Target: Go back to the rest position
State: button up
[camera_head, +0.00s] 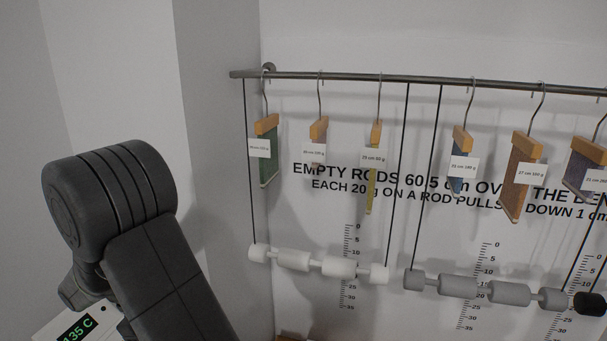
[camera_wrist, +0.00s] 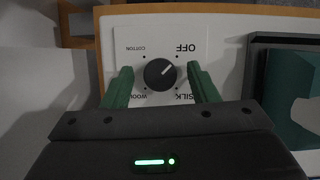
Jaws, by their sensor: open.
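My gripper (camera_wrist: 160,86) shows in the wrist view with its two green fingers apart. Between and just beyond the fingertips is a round black knob (camera_wrist: 160,74) on a white dial plate (camera_wrist: 140,38). The plate carries the words OFF, COTTON, WOOL and SILK, upside down in this view. The fingers stand on either side of the knob with gaps; I cannot tell their height above the plate. My dark arm (camera_head: 150,240) fills the lower left of the head view, where the gripper itself is not seen.
A metal rail (camera_head: 420,80) bears several hooks with coloured, labelled pieces. White rollers (camera_head: 315,262) and grey rollers (camera_head: 485,288) hang on cords below. A display reading "135 C" (camera_head: 77,328) is at lower left. A dark-framed box (camera_wrist: 285,85) lies right of the dial.

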jog(key=m+g, duration=0.1)
jog(key=m, duration=0.2)
jog(key=m+g+y, duration=0.1)
jog(key=m, duration=0.3)
jog(key=shift+w+d, duration=0.1)
jog(key=shift+w, duration=0.05)
jog(key=m, duration=0.2)
jog(key=m+g+y, duration=0.1)
jog(key=m, duration=0.1)
jog(key=shift+d+y, duration=0.1)
jog(key=shift+y, duration=0.2)
jog(key=shift+m+y+b, duration=0.4)
jog(key=shift+m+y, duration=0.2)
jog(key=shift+m, duration=0.8)
jog(key=shift+d, duration=0.1)
